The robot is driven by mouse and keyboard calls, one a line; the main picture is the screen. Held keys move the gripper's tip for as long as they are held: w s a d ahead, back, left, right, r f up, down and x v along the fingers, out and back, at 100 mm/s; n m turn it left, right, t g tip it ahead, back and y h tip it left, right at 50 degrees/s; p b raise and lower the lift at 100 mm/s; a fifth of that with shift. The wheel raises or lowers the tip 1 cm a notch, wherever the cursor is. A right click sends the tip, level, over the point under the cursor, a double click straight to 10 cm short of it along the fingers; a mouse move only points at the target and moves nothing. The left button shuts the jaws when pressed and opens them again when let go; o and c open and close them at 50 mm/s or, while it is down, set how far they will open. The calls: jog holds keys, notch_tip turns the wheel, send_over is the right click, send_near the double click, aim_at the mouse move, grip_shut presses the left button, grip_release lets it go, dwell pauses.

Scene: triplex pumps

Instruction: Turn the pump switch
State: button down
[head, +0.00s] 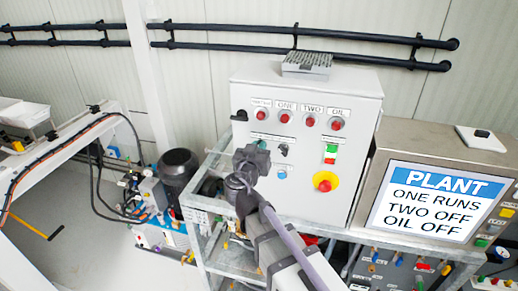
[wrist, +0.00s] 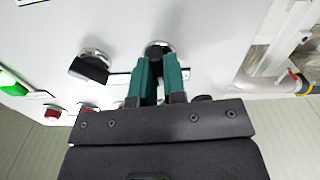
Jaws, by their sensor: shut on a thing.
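The control box (head: 350,95) is a pale grey panel in the head view. My gripper (head: 262,152) is at its front, left of centre. In the wrist view, my gripper's green fingers (wrist: 159,72) are shut on the pump switch (wrist: 160,46). Its metal ring shows at the fingertips, but the fingers hide most of its handle, so I cannot tell its angle. A second black rotary switch (wrist: 90,67) sits beside it in the wrist view, clear of the fingers. This switch also shows in the head view (head: 284,149), right of my gripper.
Red lamps (head: 308,121) line the panel's upper part. A red emergency button (head: 324,185) on yellow and green and red buttons (head: 330,153) are at the right. A screen (head: 435,200) reads "PLANT, ONE RUNS, TWO OFF, OIL OFF". A metal frame (head: 205,200) stands at the left.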

jog(key=shift+a+n, duration=0.15)
jog(key=shift+n, duration=3.65)
jog(key=c, duration=1.2)
grip_release()
jog(key=v, duration=1)
jog(key=shift+s+a, duration=0.1)
jog(key=shift+s, duration=0.25)
